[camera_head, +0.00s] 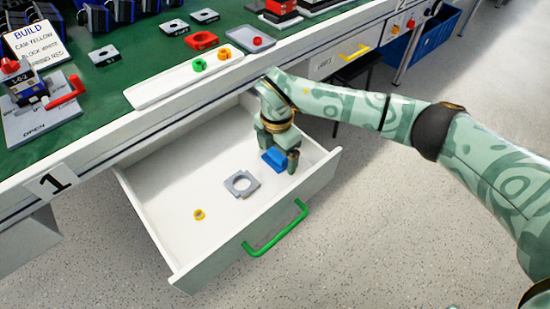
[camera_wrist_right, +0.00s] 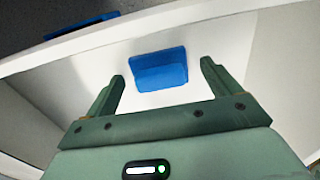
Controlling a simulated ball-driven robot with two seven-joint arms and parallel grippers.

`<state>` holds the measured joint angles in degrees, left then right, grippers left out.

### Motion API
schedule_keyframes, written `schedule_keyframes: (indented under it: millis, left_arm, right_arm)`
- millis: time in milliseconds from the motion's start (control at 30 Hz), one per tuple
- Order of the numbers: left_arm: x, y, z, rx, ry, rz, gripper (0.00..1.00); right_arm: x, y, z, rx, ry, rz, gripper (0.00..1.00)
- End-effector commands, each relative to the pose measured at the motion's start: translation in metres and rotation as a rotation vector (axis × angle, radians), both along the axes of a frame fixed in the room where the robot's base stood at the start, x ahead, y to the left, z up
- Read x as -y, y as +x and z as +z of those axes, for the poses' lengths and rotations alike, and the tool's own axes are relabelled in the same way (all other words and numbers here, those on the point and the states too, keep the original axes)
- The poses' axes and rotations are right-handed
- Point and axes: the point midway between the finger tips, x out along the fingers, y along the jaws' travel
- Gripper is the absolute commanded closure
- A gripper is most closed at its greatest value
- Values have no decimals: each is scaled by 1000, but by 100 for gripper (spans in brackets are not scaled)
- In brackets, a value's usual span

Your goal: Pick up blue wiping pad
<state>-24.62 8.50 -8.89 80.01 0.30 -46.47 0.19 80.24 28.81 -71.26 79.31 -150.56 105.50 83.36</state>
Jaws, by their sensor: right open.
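The blue wiping pad (camera_head: 274,158) lies in the open white drawer (camera_head: 165,205), toward its right side. In the right wrist view the pad (camera_wrist_right: 160,70) shows ahead of the jaws, roughly centred between them. My right gripper (camera_head: 280,150) reaches down into the drawer at the pad, its fingers hiding part of it in the head view. In the right wrist view the right gripper (camera_wrist_right: 160,83) has its two fingers wide apart with nothing held between them. My left gripper is not in view.
A grey plate with a round hole (camera_head: 230,187) and a small yellow ring (camera_head: 199,214) lie in the drawer. The drawer has a green handle (camera_head: 275,232). Above is a green bench top (camera_head: 120,115) with a white tray (camera_head: 160,93). The drawer's left half has free room.

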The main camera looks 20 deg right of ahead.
Motion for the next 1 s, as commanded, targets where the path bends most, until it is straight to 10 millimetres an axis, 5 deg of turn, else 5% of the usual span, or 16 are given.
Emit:
schedule_keyframes:
  millis: [333, 533, 933, 1000]
  left_arm:
    - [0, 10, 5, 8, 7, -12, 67]
    - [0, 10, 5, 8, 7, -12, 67]
    - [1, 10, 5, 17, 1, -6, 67]
    - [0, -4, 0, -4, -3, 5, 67]
  right_arm:
    - [0, 0, -3, 2, 0, 0, 11]
    - [0, 0, -3, 1, 0, 0, 59]
    - [0, 0, 1, 3, 0, 0, 59]
    - [0, 0, 6, 4, 0, 0, 59]
